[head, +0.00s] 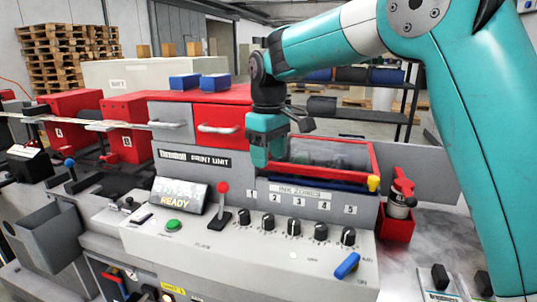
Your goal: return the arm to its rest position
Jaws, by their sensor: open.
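My teal arm reaches in from the right in the head view. My gripper (300,118) hangs over the print unit (200,158), at the left end of the red-framed ink tray (340,145). Its dark fingers point to the right and look open, with nothing seen between them. Part of the red drawer front and the tray's left end are hidden behind my gripper.
Below stands a sloped control panel (240,250) with a red-knobbed lever (222,188), a green button (174,226), several black knobs and a blue switch (346,265). A red-topped can (401,195) stands in a red holder (396,228) at right. Blue boxes (199,82) sit on the red top.

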